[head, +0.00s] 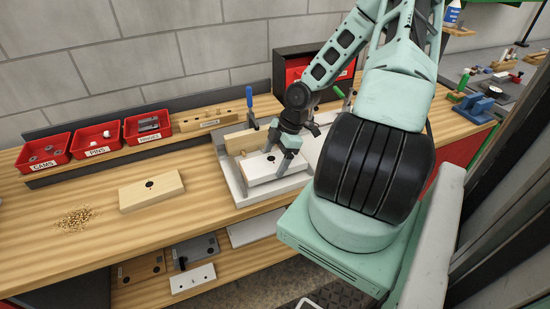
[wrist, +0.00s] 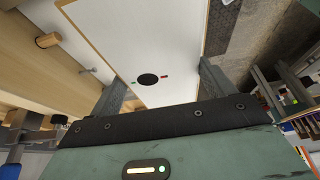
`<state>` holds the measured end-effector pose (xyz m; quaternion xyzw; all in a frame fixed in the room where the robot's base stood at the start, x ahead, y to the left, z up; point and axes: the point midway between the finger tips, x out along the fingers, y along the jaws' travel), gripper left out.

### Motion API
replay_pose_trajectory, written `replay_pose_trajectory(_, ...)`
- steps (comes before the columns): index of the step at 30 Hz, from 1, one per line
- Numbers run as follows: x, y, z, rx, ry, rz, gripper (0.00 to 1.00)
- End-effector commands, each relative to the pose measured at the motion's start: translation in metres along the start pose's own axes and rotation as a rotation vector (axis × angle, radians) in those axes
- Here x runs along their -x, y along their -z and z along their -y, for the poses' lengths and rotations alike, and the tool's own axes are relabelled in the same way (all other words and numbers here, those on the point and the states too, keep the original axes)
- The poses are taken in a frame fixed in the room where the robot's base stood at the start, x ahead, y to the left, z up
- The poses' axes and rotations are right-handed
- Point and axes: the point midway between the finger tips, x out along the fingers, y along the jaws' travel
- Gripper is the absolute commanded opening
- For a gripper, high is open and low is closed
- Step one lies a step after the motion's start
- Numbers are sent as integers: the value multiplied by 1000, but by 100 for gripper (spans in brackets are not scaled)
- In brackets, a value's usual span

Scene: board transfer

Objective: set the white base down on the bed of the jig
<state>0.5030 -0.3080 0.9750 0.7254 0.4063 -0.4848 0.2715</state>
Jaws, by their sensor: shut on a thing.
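The white base (head: 265,176) is a flat rectangular block with a dark round hole in its top. In the wrist view the white base (wrist: 140,45) fills the space between the fingers, with a small green mark and a red mark beside the hole. My gripper (head: 280,157) is shut on it from above; in the wrist view my gripper (wrist: 160,88) has a finger along each side. The base is over the pale grey jig (head: 232,182), roughly level. I cannot tell whether it touches the bed, since the base hides most of it.
A wooden block (head: 151,190) with a dark hole lies left on the bench, near a pile of small brass-coloured pieces (head: 75,219). Red bins (head: 95,140) line the back. A blue-handled clamp (head: 250,105) stands behind the jig. Bench between block and jig is clear.

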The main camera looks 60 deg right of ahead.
Motion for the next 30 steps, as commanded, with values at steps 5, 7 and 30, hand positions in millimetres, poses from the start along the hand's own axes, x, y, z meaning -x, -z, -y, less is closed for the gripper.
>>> replay_pose_trajectory(5, -5, -2, 0, 1, 0, 0, 50)
replay_pose_trajectory(7, -7, -2, 0, 1, 1, 0, 50)
replay_pose_trajectory(30, 7, 0, 0, -3, -3, 0, 100)
